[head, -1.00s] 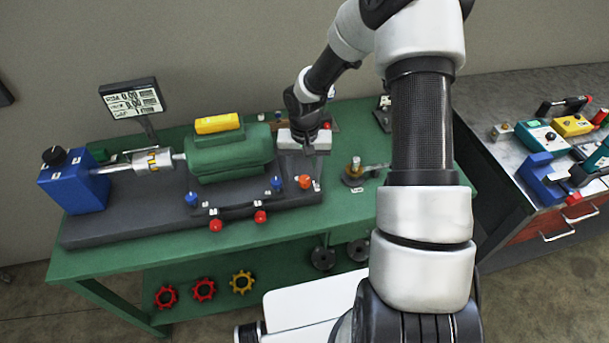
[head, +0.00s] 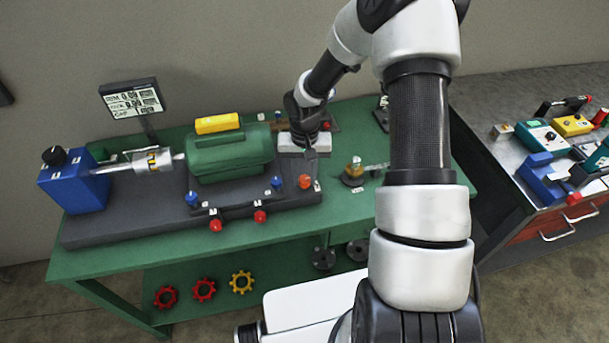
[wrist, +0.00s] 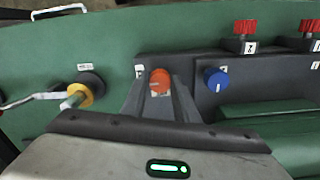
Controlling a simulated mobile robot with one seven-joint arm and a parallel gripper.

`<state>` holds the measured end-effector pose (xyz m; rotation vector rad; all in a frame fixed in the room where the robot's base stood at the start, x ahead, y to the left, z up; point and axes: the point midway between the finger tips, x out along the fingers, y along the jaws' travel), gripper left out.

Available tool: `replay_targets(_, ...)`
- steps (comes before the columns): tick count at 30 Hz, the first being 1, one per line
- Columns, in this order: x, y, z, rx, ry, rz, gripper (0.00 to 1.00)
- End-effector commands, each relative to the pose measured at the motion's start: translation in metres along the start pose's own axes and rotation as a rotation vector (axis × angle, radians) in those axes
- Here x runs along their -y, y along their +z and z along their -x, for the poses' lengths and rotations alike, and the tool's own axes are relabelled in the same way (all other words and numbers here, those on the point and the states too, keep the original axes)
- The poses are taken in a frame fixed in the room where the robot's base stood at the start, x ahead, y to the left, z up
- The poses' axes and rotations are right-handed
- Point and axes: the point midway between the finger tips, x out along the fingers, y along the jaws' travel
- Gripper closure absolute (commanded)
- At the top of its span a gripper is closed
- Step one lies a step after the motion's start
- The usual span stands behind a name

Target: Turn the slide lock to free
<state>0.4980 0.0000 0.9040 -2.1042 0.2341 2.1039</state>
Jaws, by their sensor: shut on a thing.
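The orange knob (head: 305,182) stands at the right end of the dark base on the green bench. I take it to be the slide lock; its small tag is too small to read. In the wrist view the orange knob (wrist: 160,78) shows a pale pointer mark and sits between the two dark finger ends. My gripper (wrist: 160,90) is shut on it from the far side. In the head view my gripper's (head: 308,165) dark fingers are hard to see against the base.
A blue knob (wrist: 214,79) stands close beside the orange one. A brass post with a lever (head: 355,170) is to the right. Red knobs (head: 260,216) line the near edge. A green motor (head: 230,155) fills the base's middle.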

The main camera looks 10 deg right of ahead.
Motion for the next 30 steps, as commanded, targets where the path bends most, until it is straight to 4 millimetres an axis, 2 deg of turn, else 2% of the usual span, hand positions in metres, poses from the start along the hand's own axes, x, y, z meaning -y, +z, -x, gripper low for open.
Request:
replay_targets(8, 0.0002, -0.0001, 0.0002, -0.001, 0.0, 0.168, 0.95)
replay_targets(30, -0.0014, -0.0011, 0.0013, -0.001, 0.0, 0.868, 0.95)
